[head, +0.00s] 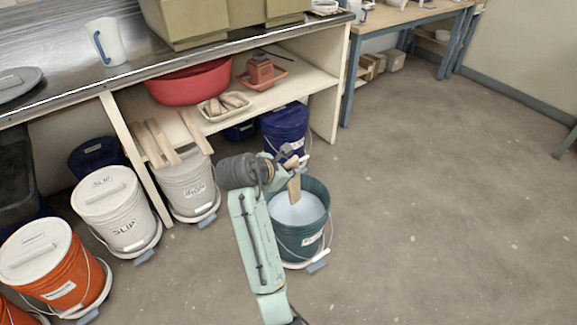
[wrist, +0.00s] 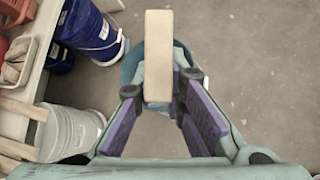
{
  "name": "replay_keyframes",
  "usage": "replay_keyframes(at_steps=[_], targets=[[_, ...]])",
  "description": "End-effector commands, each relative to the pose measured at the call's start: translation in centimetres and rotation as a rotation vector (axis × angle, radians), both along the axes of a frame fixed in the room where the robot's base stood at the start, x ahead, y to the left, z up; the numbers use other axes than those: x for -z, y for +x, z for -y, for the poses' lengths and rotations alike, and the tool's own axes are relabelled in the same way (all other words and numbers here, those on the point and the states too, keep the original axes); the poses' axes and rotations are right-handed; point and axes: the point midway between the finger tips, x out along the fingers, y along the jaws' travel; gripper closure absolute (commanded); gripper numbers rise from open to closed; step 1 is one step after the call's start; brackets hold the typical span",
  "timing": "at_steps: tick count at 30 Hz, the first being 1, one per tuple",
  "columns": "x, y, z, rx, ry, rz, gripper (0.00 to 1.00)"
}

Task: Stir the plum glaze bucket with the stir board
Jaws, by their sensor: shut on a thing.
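My gripper (head: 289,158) is shut on a pale wooden stir board (head: 294,189) and holds it over an open teal bucket (head: 315,235). The bucket holds a pale bluish-white liquid (head: 298,211). The board points down, and its lower end overlaps the liquid; I cannot tell whether it touches. In the wrist view the board (wrist: 158,50) sits between the two fingers (wrist: 160,85) and hides much of the teal bucket (wrist: 128,68). The bucket's label is too small to read, so I cannot tell whether it is the plum glaze.
A blue bucket (head: 286,125) stands behind the teal one. A white bucket (head: 190,188) with wooden boards (head: 152,142) on it stands left, beside a lidded slip bucket (head: 118,210) and an orange bucket (head: 55,265). A shelf (head: 290,80) is behind. Floor at right is clear.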

Motion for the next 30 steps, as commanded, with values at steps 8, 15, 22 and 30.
replay_keyframes(at_steps=[8, 15, 22, 30], targets=[[2.0, 0.8, 0.1, -0.001, -0.002, -0.001, 1.00], [4.3, 1.7, 0.3, 0.000, -0.002, 0.000, 1.00], [6.5, 2.6, 0.4, 0.001, -0.001, 0.000, 1.00], [9.0, 3.7, 0.5, 0.000, -0.001, 0.001, 1.00]])
